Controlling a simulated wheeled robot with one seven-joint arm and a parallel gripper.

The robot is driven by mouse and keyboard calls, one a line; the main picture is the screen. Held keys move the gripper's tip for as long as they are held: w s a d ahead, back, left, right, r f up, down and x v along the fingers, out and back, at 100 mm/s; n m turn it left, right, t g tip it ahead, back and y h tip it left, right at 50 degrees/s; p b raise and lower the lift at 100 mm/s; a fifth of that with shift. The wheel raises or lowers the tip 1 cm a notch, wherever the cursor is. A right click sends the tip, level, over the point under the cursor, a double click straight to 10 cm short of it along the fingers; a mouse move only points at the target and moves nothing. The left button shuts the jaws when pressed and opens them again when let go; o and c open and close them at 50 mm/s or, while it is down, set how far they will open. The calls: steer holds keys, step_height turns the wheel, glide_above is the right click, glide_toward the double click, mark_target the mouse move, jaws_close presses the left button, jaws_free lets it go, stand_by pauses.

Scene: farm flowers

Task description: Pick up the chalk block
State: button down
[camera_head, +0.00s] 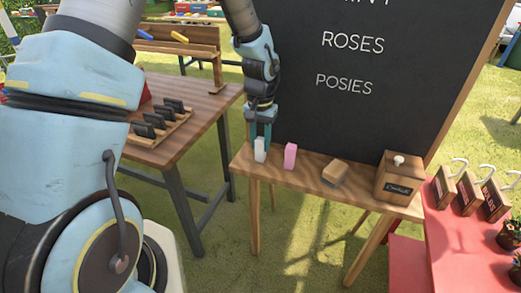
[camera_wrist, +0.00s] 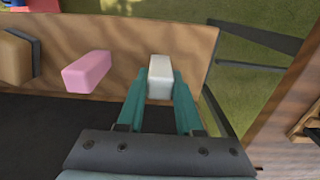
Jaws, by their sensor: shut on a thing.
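A white chalk block (camera_head: 260,150) stands upright at the left end of a narrow wooden ledge (camera_head: 310,169) below a blackboard. My gripper (camera_head: 262,138) reaches down to it from above, with its teal fingers on either side of the block. In the wrist view the white block (camera_wrist: 160,76) sits between the tips of my gripper (camera_wrist: 160,88), which is shut on it. I cannot tell whether the block still touches the ledge. A pink chalk block (camera_head: 290,156) stands just to the right, apart from my gripper; it also shows in the wrist view (camera_wrist: 87,71).
A wooden eraser (camera_head: 335,173) and a wooden box (camera_head: 398,177) with a white knob stand farther right on the ledge. The blackboard (camera_head: 370,90) rises close behind. A wooden table (camera_head: 200,110) with dark tags is left; a red table (camera_head: 450,240) is right.

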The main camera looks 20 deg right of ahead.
step_height(320, 180, up, 10)
steer(key=shift+r+b, duration=0.1)
steer(key=shift+b, duration=0.95)
